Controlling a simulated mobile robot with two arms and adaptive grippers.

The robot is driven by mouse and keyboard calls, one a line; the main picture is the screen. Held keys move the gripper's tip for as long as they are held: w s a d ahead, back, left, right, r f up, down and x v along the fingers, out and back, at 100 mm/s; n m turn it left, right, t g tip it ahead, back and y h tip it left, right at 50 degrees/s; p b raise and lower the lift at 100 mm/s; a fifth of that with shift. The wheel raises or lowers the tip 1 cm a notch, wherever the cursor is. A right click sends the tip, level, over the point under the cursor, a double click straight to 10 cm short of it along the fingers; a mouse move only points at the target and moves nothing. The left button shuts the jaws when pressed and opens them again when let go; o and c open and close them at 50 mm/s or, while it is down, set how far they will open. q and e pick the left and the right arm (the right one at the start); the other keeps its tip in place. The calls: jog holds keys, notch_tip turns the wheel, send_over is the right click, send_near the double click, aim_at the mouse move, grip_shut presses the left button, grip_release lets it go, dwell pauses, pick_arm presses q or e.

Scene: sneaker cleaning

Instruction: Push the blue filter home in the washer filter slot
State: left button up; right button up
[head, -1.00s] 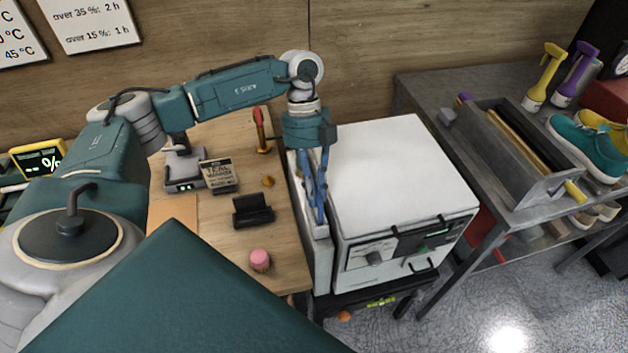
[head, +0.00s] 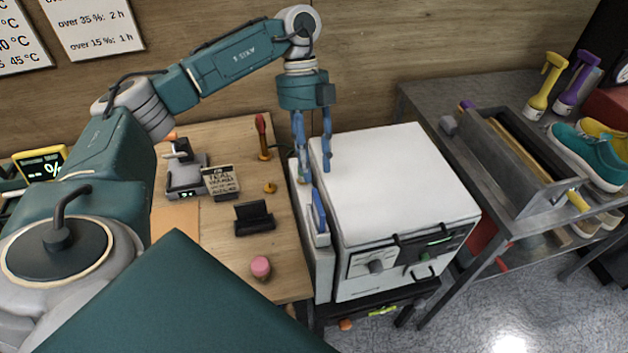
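The blue filter (head: 319,211) stands upright in the narrow white slot unit (head: 322,262) on the left side of the white washer (head: 400,180). Its upper part shows above the slot; how deep it sits I cannot tell. My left gripper (head: 315,175) points down above and behind the filter, its two blue fingers apart with nothing between them. The fingertips look clear of the filter. My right gripper is not in view.
A wooden bench on the left holds a black stand (head: 254,217), a small sign (head: 221,182), a pink-topped item (head: 261,267) and a red-tipped tool (head: 261,135). A grey shelf on the right carries a long tray (head: 550,195) and teal sneakers (head: 580,155). The washer top is clear.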

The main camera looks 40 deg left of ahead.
pick_arm(q)
jog(key=shift+v, duration=1.45)
jog(key=shift+f, duration=0.1)
